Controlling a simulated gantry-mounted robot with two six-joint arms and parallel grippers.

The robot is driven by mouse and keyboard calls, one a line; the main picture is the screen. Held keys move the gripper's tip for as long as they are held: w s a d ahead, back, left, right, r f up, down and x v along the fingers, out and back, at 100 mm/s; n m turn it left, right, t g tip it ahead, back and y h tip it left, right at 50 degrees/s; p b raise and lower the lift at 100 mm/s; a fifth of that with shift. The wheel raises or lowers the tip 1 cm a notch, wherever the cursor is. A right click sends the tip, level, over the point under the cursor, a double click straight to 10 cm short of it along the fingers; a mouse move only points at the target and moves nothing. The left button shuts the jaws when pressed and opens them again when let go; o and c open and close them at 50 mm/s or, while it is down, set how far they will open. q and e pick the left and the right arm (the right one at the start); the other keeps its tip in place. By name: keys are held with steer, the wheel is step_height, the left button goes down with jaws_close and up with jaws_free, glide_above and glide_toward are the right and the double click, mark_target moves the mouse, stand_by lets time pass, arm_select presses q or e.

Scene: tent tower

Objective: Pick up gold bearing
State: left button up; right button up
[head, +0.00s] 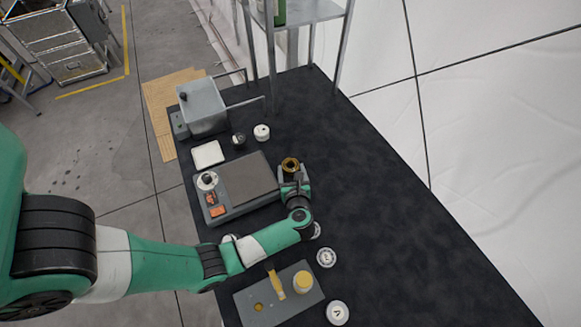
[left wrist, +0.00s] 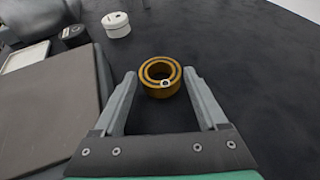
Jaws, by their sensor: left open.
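The gold bearing (head: 291,164) is a short gold ring with a dark inner band, and it lies on the dark table top (head: 400,220) just right of the grey flat device. In the left wrist view the bearing (left wrist: 161,77) sits between and slightly beyond the tips of my left gripper (left wrist: 160,75). The two fingers are apart, one on each side, with a gap to the ring. In the head view my left gripper (head: 292,180) is right at the bearing and partly hides its near side. My right gripper does not show.
The grey device (head: 248,178) stands close left of the gripper. White round pieces (head: 262,132) lie behind and in front. A grey block (head: 262,304) with a brush and a yellow-topped jar is at the front. A metal shelf (head: 320,10) stands at the back. The table's right side is clear.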

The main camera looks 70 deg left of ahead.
arm_select(q)
steer(key=shift+w+a+f, duration=0.15)
steer(key=shift+a+f, duration=0.15)
steer(key=shift+a, duration=0.35)
steer(key=shift+c, duration=0.2)
jaws_close()
steer(key=shift+r, duration=0.15)
